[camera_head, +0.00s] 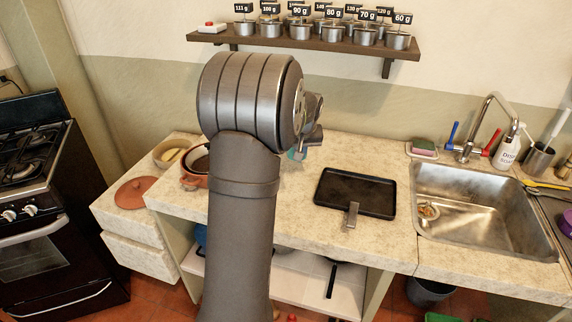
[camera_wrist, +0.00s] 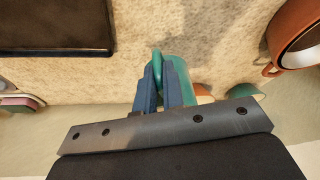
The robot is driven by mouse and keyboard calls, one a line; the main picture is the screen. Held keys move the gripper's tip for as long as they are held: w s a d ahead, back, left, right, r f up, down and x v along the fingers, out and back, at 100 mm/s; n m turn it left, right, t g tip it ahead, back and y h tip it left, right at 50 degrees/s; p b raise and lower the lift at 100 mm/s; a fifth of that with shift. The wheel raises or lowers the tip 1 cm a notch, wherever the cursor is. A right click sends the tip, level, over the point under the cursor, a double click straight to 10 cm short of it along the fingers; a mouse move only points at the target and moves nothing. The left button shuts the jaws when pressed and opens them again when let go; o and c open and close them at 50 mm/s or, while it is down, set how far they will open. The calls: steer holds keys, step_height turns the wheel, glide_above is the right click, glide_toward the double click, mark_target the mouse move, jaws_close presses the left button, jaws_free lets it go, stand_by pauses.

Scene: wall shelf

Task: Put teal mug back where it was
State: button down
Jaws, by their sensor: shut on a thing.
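The teal mug (camera_wrist: 182,68) is at the fingertips of my gripper (camera_wrist: 163,82) in the wrist view. The blue fingers are closed on its handle side, and the mug is above or at the counter; its height is hard to judge. In the head view, my arm covers most of the gripper (camera_head: 308,143), and only a small teal part of the mug (camera_head: 296,155) shows below it, over the counter behind the arm. Small orange and teal patches beyond the mug in the wrist view are partly hidden by my gripper and unclear.
A black tray (camera_head: 352,193) lies right of my arm, with the sink (camera_head: 480,215) further right. An orange pot (camera_head: 190,182) and a bowl (camera_head: 167,154) stand left. The wall shelf (camera_head: 300,42) holds several labelled metal cups. Bare counter lies between pot and tray.

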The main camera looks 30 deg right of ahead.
steer(key=shift+w+a+f, duration=0.35)
steer(key=shift+w+f, duration=0.45)
steer(key=shift+f, duration=0.4)
steer(key=shift+w+a+f, duration=0.4)
steer(key=shift+w+f, duration=0.45)
steer(key=shift+f, duration=0.3)
steer(key=shift+w+a+f, duration=0.35)
steer(key=shift+w+f, duration=0.45)
steer(key=shift+f, duration=0.4)
steer(key=shift+f, duration=0.1)
steer(key=shift+f, duration=0.1)
steer(key=c, duration=1.5)
jaws_free()
steer(key=shift+c, duration=0.2)
steer(key=v, duration=1.2)
